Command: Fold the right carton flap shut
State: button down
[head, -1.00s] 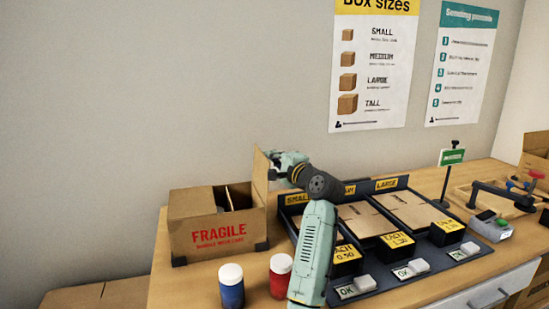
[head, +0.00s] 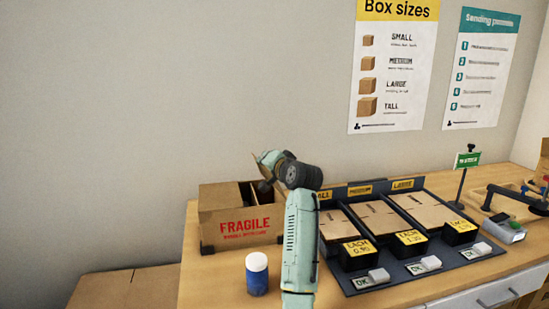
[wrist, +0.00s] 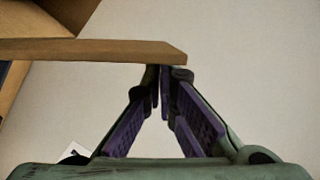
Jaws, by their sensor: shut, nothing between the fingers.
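The open brown carton (head: 238,222) with red FRAGILE print stands at the left of the bench in the head view. Its right flap is mostly hidden behind my gripper (head: 266,178), which is over the carton's right side. In the wrist view a cardboard panel (wrist: 95,50), seemingly this flap, shows nearly edge-on, reaching in from the left. My gripper (wrist: 160,76) is shut and empty there, with its fingertips at or just beside the panel's right end. I cannot tell whether they touch.
A blue bottle with a white cap (head: 257,275) stands in front of the carton. A dark sorting rack (head: 345,280) with flat cartons fills the bench to the right of my arm. A green sign on a stand (head: 463,175) is further right.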

jog(key=a+f+n+h, duration=0.1)
jog(key=a+f+n, duration=0.1)
jog(key=s+a+f+n+h+b, duration=0.1)
jog(key=a+f+n, duration=0.1)
jog(key=a+f+n+h, duration=0.1)
jog(key=a+f+n, duration=0.1)
jog(key=f, duration=0.1)
jog(key=shift+s+n+b, duration=0.2)
jog(key=shift+n+b, duration=0.2)
jog(key=shift+s+a+f, duration=0.1)
jog(key=shift+a+f, duration=0.2)
jog(key=shift+f, duration=0.4)
